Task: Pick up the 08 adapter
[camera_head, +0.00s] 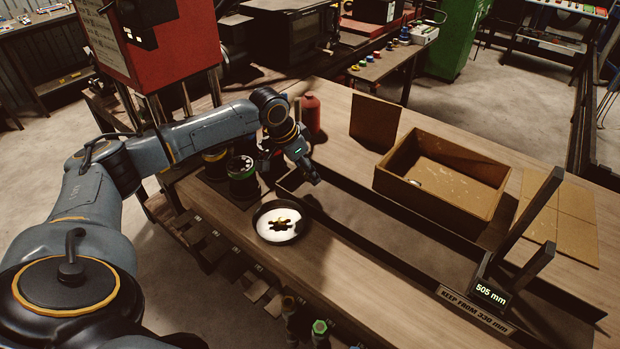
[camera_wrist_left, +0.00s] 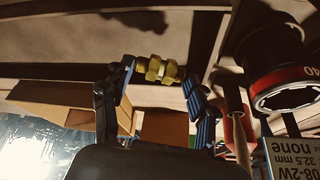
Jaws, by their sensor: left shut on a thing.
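A brass adapter (camera_wrist_left: 157,69) with hex sections sits between the two blue fingers of my left gripper (camera_wrist_left: 160,78) in the left wrist view. The gripper is shut on it, and no size mark is readable on it. In the head view my left gripper (camera_head: 306,170) is above the workbench, beyond the round dish and near the left end of the long dark tray. The adapter is too small or hidden to make out there. My right gripper is not in view.
A round dish (camera_head: 259,231) with a dark shape on its white inside stands on the bench. A cardboard box (camera_head: 455,200) stands at the right, and a red bottle (camera_head: 311,113) stands behind my gripper. A display reading 505 mm (camera_head: 490,293) is at the tray's right end.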

